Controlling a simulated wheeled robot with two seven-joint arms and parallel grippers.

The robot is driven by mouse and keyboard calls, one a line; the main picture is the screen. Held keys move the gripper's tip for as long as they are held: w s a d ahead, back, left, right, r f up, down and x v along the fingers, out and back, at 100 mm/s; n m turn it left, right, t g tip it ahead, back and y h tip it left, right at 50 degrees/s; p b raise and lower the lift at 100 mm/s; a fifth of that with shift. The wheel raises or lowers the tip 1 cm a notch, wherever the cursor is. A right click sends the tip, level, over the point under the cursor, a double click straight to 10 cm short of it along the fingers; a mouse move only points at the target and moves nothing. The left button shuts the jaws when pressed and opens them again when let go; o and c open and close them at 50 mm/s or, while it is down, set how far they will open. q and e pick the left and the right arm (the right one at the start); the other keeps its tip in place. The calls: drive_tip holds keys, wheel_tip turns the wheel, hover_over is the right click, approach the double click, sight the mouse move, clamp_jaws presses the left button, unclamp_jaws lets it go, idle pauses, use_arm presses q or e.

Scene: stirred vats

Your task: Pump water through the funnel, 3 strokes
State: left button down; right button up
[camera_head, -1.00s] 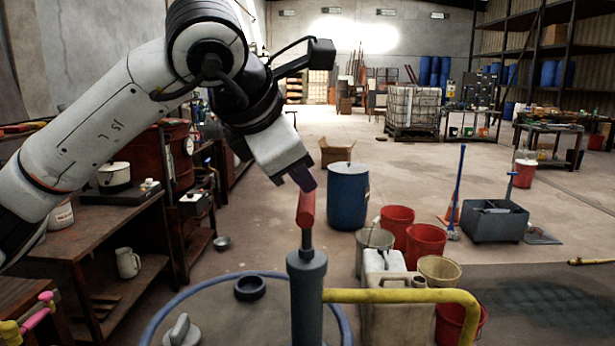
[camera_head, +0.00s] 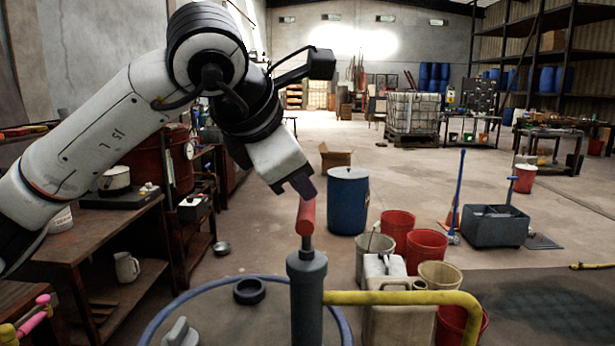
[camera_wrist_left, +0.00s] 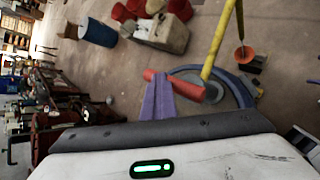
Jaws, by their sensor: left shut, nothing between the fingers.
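A grey hand pump (camera_head: 307,300) stands on a round blue-rimmed drum lid (camera_head: 235,310), with a red crossbar handle (camera_head: 306,215) on a short rod above it. My right gripper is not in view.
Jerrycans (camera_head: 400,320), red buckets (camera_head: 427,247) and a blue barrel (camera_head: 347,200) stand right of and behind the pump. A workbench (camera_head: 90,225) with pots is at left. A mop bucket (camera_head: 495,225) stands farther right. The floor behind is mostly clear.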

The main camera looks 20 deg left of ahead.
sight(302, 207)
use_arm(q)
drive_tip(key=shift+f+b, duration=1.6)
drive_tip(key=shift+f, duration=0.4)
idle(0.9)
drive_tip(key=shift+r, duration=0.1)
drive_tip(key=shift+r+p, duration=2.8)
drive_tip(key=shift+r, duration=1.2)
wheel_tip(302, 207, up, 6)
drive_tip(key=p, duration=0.4)
drive_tip(key=shift+p, duration=0.3)
